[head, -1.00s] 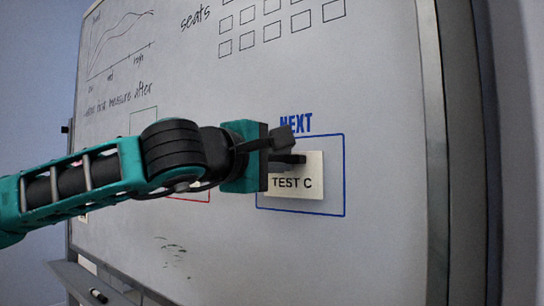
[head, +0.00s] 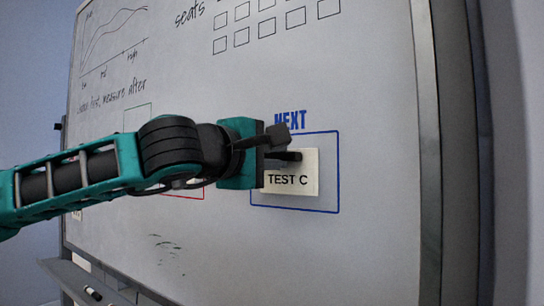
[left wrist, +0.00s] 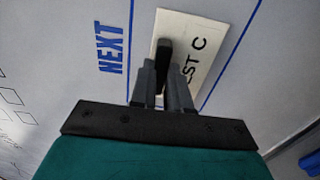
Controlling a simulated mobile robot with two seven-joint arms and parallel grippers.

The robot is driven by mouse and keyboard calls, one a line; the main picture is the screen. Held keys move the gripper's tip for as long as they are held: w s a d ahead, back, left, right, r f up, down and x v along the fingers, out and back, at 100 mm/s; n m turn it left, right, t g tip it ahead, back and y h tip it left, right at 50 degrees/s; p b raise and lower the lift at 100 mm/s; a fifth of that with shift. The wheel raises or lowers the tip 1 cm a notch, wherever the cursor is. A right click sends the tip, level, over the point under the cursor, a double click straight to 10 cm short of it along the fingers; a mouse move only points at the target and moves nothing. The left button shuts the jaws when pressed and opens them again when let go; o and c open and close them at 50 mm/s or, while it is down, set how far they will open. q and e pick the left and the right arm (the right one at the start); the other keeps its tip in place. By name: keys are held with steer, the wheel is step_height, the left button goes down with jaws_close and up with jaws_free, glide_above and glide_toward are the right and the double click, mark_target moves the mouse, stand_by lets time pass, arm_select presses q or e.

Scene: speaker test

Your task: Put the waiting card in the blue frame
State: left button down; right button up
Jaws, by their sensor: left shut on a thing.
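The card marked "TEST C" (head: 296,180) is inside the blue frame (head: 338,170) under the word "NEXT" on the whiteboard. It also shows in the left wrist view (left wrist: 206,38), between the blue lines. My left gripper (head: 290,150) is shut on a dark piece at the card, seemingly its handle (left wrist: 164,60). The gripper covers the card's upper left part in the head view. I cannot tell whether the card touches the board. My right gripper is in neither view.
The whiteboard (head: 380,240) has a grey frame on its right. A red frame (head: 190,193) and a green frame (head: 138,115) are partly behind my left arm. A tray with a marker (head: 92,293) is at lower left. Drawn seat squares (head: 267,28) are above.

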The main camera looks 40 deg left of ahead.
arm_select(q)
steer(key=shift+w, duration=0.35)
stand_by(0.3)
steer(key=c, duration=0.6)
jaws_free()
steer(key=shift+s, duration=0.1)
steer(key=s+b, duration=0.1)
steer(key=s, duration=0.1)
steer(key=s+b, duration=0.1)
steer(key=s, duration=0.1)
steer(key=s+b, duration=0.1)
steer(key=s, duration=0.2)
steer(key=shift+d, duration=0.35)
stand_by(0.5)
